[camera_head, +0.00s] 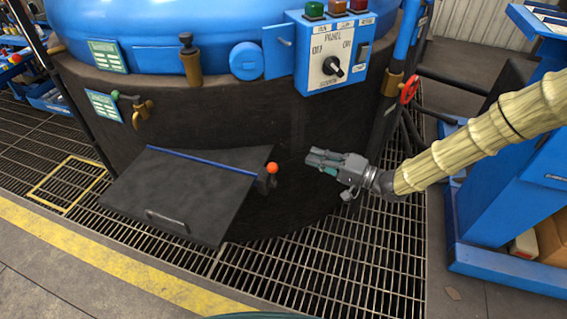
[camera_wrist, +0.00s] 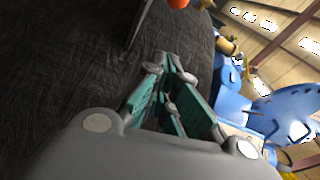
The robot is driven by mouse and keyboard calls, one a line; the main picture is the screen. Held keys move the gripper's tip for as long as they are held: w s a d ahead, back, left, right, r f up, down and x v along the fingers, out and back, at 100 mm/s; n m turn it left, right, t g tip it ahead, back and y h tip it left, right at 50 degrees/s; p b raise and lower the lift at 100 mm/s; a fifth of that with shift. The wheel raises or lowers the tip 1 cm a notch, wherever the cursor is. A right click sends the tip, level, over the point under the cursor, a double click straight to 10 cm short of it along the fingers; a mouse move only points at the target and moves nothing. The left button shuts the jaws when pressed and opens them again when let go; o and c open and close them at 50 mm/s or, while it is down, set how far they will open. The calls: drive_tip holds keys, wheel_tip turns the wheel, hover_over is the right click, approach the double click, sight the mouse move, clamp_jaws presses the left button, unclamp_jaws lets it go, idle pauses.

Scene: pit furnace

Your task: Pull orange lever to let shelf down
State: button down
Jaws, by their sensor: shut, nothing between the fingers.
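The orange lever knob (camera_head: 272,168) sits at the right end of the dark shelf's hinge, on the furnace wall. The knob also shows at the top edge of the wrist view (camera_wrist: 178,3). The dark grey shelf (camera_head: 205,190) slopes outward from the wall, with a handle on its lower part; its lower edge is above the floor grating. My gripper (camera_head: 310,158) is to the right of the knob, pointing left, apart from it. Its green-padded fingers (camera_wrist: 170,75) are shut and empty.
The dark furnace wall (camera_head: 330,125) stands behind the gripper. Above it is a blue control panel (camera_head: 337,60). A red valve wheel (camera_head: 409,90) and pipes are at the right, near a blue cabinet (camera_head: 520,190). The floor grating (camera_head: 330,260) in front is clear.

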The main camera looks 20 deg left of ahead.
sight(273, 176)
drive_tip(key=shift+a, duration=0.1)
drive_tip(key=s+a+b, duration=0.2)
drive_tip(key=a, duration=0.7)
drive_tip(key=shift+f, duration=0.2)
idle(0.5)
drive_tip(key=shift+s, duration=0.15)
